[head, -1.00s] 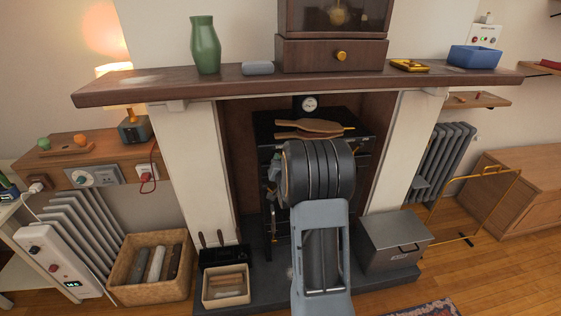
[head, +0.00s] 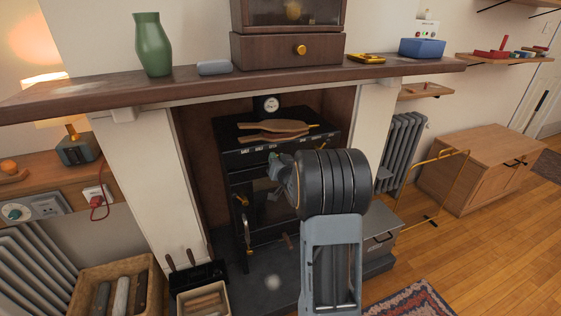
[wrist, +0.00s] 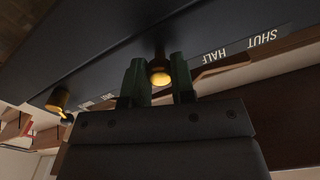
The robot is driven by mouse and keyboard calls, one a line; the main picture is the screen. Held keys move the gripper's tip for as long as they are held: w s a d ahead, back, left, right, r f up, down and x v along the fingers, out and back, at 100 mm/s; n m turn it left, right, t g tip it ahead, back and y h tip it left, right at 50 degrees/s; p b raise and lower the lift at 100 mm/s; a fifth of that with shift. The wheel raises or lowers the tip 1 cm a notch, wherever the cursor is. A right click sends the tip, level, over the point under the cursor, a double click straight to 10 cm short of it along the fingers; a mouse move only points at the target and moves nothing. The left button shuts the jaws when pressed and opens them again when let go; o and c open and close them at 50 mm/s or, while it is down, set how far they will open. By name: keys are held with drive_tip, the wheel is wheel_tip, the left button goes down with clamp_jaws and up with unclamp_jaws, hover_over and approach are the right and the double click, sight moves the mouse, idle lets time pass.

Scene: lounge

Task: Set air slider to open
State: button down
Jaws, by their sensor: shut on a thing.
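The black stove (head: 236,180) stands in the fireplace, with small white lettering along its upper front edge. In the wrist view the stove front (wrist: 100,60) appears upside down, with the words HALF and SHUT to the right of a brass knob (wrist: 159,72). I take this knob for the air slider. My gripper (wrist: 159,80) has its green fingers on either side of the knob and is shut on it. The knob sits beyond HALF, on the side away from SHUT; any lettering right at it is hidden. In the head view my gripper (head: 274,163) is at the stove's upper front, mostly hidden by my wrist.
A second brass knob (wrist: 58,98) is further left on the stove front in the wrist view. Wooden bellows (head: 272,128) lie on the stove top. The mantel (head: 200,85) runs above. A metal box (head: 380,236) stands right of my arm; a brass rail (head: 432,190) is beyond it.

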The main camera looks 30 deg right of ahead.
drive_tip(key=shift+d+r, duration=0.1)
drive_tip(key=c, duration=0.9)
unclamp_jaws()
drive_tip(key=shift+d, duration=0.1)
drive_tip(key=shift+c, duration=0.2)
drive_tip(key=p+v, duration=0.1)
drive_tip(key=v, duration=1.2)
drive_tip(key=shift+s, duration=0.4)
